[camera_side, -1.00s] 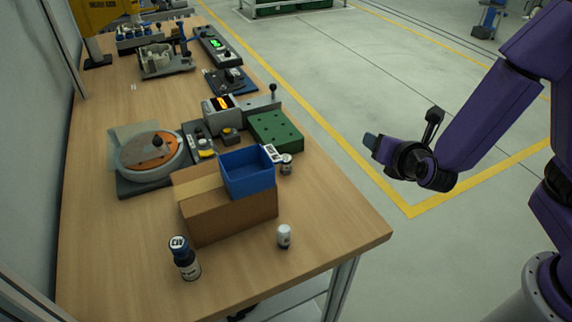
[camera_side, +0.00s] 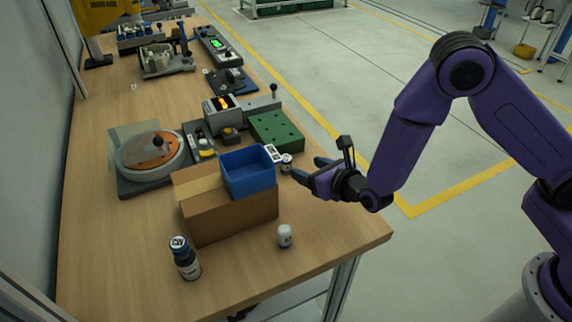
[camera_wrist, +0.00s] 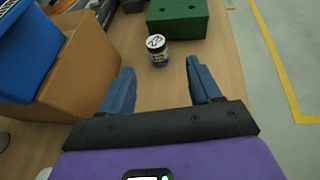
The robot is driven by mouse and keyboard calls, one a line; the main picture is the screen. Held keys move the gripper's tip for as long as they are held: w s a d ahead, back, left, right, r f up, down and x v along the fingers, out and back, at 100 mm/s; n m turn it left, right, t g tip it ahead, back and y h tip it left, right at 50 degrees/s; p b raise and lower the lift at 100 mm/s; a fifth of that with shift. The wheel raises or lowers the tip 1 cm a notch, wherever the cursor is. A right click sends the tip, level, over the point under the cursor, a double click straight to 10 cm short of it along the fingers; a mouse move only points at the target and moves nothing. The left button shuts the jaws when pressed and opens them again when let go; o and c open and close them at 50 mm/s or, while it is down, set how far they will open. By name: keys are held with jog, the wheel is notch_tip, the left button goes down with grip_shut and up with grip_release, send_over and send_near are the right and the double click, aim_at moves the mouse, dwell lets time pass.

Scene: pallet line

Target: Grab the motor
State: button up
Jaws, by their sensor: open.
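No thing in view can be told for sure as the motor. My gripper (camera_side: 308,168) is open and empty over the right edge of the wooden table, its fingers pointing left. In the wrist view, my gripper's two blue fingers (camera_wrist: 160,68) are spread apart. Ahead of the gap between them stands a small jar (camera_wrist: 158,50) with a white lid and a dark, labelled body. It stands upright and apart from the fingers. In the side view this jar (camera_side: 286,163) is beside the blue bin, just left of my fingertips.
A blue bin (camera_side: 247,175) sits on a cardboard box (camera_side: 235,217) left of my gripper. A green block (camera_side: 276,131) lies behind the jar. A round turntable (camera_side: 152,155) is further left.

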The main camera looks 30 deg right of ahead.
aim_at(290, 164)
jog(key=x, duration=0.5)
jog(key=shift+w+f, duration=0.15)
jog(key=shift+w, duration=0.05)
jog(key=x, duration=0.3)
jog(key=shift+w+a+f, duration=0.1)
jog(key=shift+a+f, duration=0.15)
jog(key=shift+f, duration=0.15)
jog(key=shift+x, duration=0.8)
jog(key=c, duration=1.1)
